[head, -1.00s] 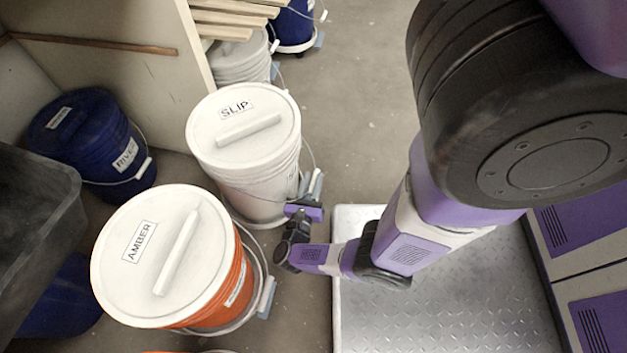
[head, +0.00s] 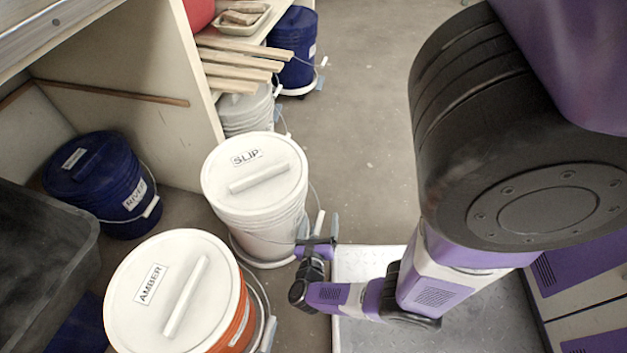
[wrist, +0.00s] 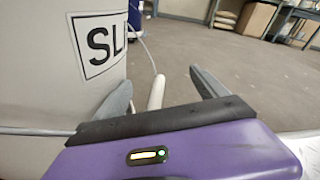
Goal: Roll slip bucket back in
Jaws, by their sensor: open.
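The slip bucket (head: 270,225) is white with a lid marked SLIP. It stands upright on a low round base on the floor, left of my gripper. My gripper (head: 319,228) is open at the bucket's right side, low down, beside its wire bail. In the wrist view the bucket's wall and label (wrist: 95,45) fill the left. The bail's white grip (wrist: 156,92) shows between the two spread fingers of my gripper (wrist: 162,88), which are not closed on it. Whether they touch it I cannot tell.
The orange amber bucket (head: 238,325) with a white lid stands in front. The blue river bucket (head: 105,190) is at the left by a shelf panel (head: 203,75). Wooden slats (head: 240,70) jut out behind the slip bucket. Floor to the right and back (head: 380,120) is clear.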

